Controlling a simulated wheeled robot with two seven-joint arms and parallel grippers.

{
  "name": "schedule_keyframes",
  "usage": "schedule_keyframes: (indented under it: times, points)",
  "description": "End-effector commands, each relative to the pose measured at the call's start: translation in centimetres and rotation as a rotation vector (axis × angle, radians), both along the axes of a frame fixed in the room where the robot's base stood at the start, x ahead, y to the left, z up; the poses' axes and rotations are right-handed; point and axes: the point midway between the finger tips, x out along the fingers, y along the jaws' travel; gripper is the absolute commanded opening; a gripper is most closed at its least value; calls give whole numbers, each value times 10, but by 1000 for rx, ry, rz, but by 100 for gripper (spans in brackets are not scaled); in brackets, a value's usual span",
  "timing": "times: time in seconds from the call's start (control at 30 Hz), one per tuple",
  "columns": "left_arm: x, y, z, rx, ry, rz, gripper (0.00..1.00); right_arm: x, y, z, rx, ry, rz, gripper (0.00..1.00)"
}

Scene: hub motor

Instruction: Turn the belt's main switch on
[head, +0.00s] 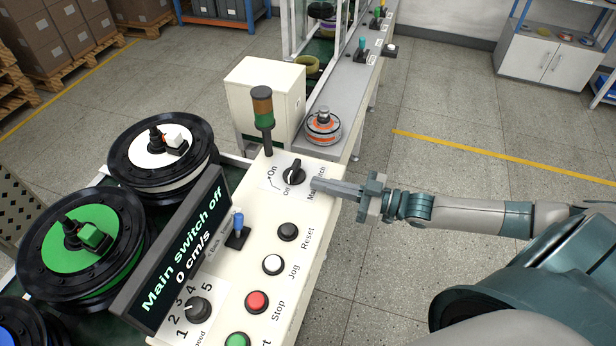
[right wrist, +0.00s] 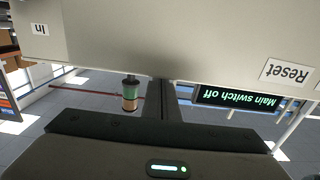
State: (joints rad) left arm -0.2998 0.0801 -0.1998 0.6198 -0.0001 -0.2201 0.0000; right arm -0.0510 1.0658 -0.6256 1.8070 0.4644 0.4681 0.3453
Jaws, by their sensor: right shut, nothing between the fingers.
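The main switch is a black rotary knob (head: 293,173) on a white plate on the cream control panel, with small position labels beside it. The display (head: 173,262) reads "Main switch off" and "0 cm/s"; it also shows upside down in the right wrist view (right wrist: 236,98). My right gripper (head: 318,185) is shut and empty. Its fingertips point left, just right of the knob and over part of the "Main switch" label; I cannot tell whether they touch it. In the right wrist view the fingers (right wrist: 165,98) show dark; the knob does not show. My left gripper is not in view.
A signal lamp (head: 263,108) stands behind the knob. Reset (head: 288,232), Jog (head: 273,264) and Stop (head: 257,302) buttons, a blue-tipped lever (head: 238,226) and a speed dial (head: 198,309) lie nearer. Hub motors stand at left; the conveyor (head: 350,95) runs behind. Floor right is clear.

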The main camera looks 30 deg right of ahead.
Motion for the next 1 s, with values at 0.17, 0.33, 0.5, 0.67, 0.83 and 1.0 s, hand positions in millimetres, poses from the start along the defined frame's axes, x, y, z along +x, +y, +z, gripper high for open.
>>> schedule_keyframes:
  times: [0.17,0.33,0.5,0.67,0.83,1.0]
  points:
    - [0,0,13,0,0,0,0,17,15,4,2,-2,0,0]
    - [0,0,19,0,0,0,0,27,24,2,1,-1,-1,0]
    - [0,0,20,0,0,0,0,31,27,0,-1,1,0,0]
    - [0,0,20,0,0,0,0,31,28,0,-1,1,0,0]
    - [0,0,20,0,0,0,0,31,28,0,-1,1,0,0]
    - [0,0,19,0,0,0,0,31,28,0,0,0,0,0]
